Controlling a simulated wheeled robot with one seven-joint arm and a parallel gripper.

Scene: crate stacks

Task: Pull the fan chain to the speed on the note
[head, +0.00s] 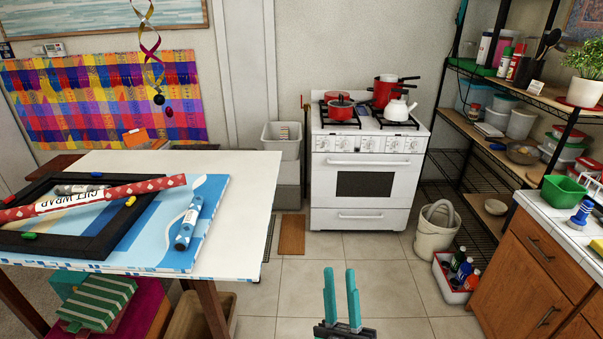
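My gripper (340,271) points up at the bottom centre, over the tiled floor. Its two teal fingers are apart with nothing between them. No fan is in view, and I cannot make out a pull chain for certain. Twisted purple and gold ribbons (149,40) hang from above at the upper left, far from my gripper. A small black round thing (159,99) and a dark red one (168,112) show near their lower end. A small white card (536,87) stands on the right shelf; its writing is too small to read.
A white table (255,190) with gift-wrap rolls and a black frame fills the left. A white stove (366,175) with red pots stands at the back. A wire shelf (470,120) and wooden cabinet (530,265) stand right. The middle floor is clear.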

